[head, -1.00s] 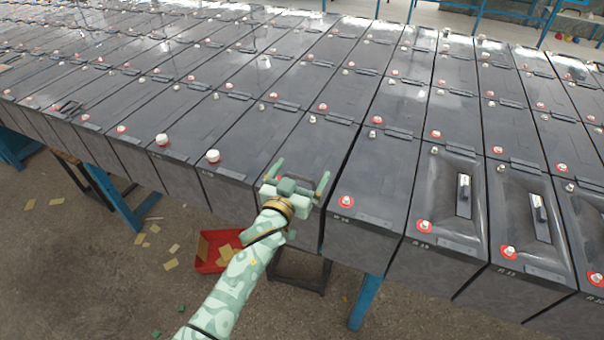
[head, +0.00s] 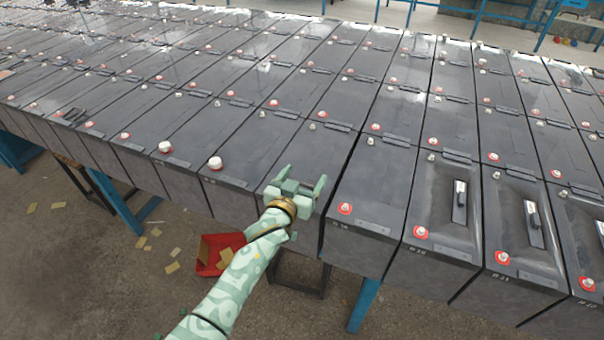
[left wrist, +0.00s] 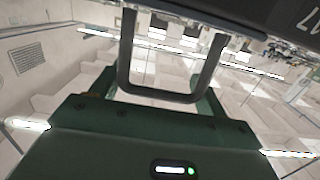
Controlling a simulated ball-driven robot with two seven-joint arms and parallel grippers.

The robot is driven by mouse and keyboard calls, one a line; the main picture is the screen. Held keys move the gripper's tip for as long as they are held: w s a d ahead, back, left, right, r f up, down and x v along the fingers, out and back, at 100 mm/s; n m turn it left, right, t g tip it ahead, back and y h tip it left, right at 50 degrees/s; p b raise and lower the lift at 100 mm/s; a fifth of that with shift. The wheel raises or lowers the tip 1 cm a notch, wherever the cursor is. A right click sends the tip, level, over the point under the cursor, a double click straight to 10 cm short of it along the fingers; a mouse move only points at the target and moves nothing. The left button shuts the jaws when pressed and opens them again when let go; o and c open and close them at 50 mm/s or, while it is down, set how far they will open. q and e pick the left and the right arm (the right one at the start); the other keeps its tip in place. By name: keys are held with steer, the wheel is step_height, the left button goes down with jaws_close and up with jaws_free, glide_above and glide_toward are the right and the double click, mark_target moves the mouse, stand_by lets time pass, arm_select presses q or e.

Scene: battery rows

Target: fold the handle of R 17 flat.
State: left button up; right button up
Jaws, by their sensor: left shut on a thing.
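Battery R 17 (head: 306,148) is a dark grey block in the front row, and my left gripper (head: 304,183) is at its front end. In the left wrist view, the handle (left wrist: 165,96) is a dark U-shaped bar hanging from the battery's dark edge (left wrist: 270,18), with part of a "17" label showing. The left gripper (left wrist: 155,88) is shut on this handle. In the head view the gripper hides the handle and the label. My right gripper is not in view.
Battery R 16 (head: 375,190) stands close on the right. R 15 (head: 432,215) and R 14 (head: 512,245) have silver-topped handles. A white cap (head: 215,163) stands on the left neighbour. A red bin (head: 207,258) is on the floor below. Open floor lies in front.

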arm_select(q)
steer(key=w+g+p, duration=0.1)
steer(key=p, duration=0.2)
steer(key=g+y+p, duration=0.1)
steer(key=g+p, duration=0.1)
steer(key=p, duration=0.2)
steer(key=shift+w+d, duration=0.3)
steer(key=shift+w, duration=0.1)
steer(key=shift+w+d+f+g+p, duration=0.1)
steer(key=shift+w+f+g+p, duration=0.2)
steer(key=shift+g+p, duration=0.45)
steer(key=shift+w+f+g+y, duration=0.15)
steer(key=shift+f+g+y, duration=0.25)
steer(key=shift+g, duration=0.25)
steer(key=shift+p, duration=0.3)
steer(key=o, duration=1)
steer(key=shift+w+d, duration=0.1)
